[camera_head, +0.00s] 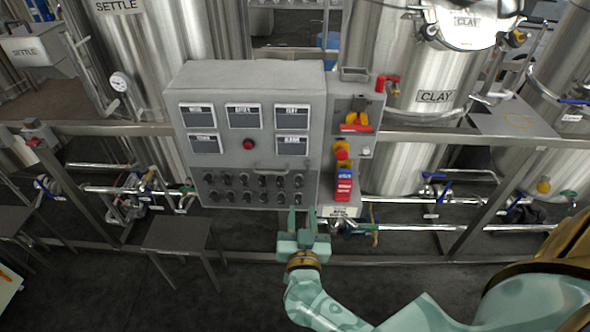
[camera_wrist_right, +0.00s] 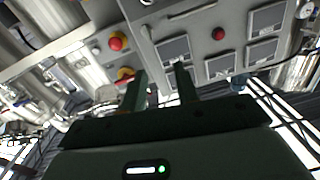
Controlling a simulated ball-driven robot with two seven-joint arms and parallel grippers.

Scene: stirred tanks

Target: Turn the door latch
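The grey control cabinet (camera_head: 250,80) stands in the middle of the head view, with label screens, a red button and rows of dark knobs on its front. No door latch stands out clearly there. In the right wrist view, a pale bar-like fitting (camera_wrist_right: 192,11) shows on the cabinet face; I cannot tell whether it is the latch. My right gripper (camera_head: 302,221) is below the cabinet's lower right edge, fingers pointing up toward it. Its two fingers also show in the right wrist view (camera_wrist_right: 160,85), apart with nothing between them. My left gripper is out of view.
A narrow switch box (camera_head: 368,105) with red and yellow switches adjoins the cabinet's right side. A steel rail (camera_head: 460,135) and pipes run behind, before the steel tanks (camera_head: 430,80). A small stool (camera_head: 178,234) stands left. The dark floor around my right forearm looks clear.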

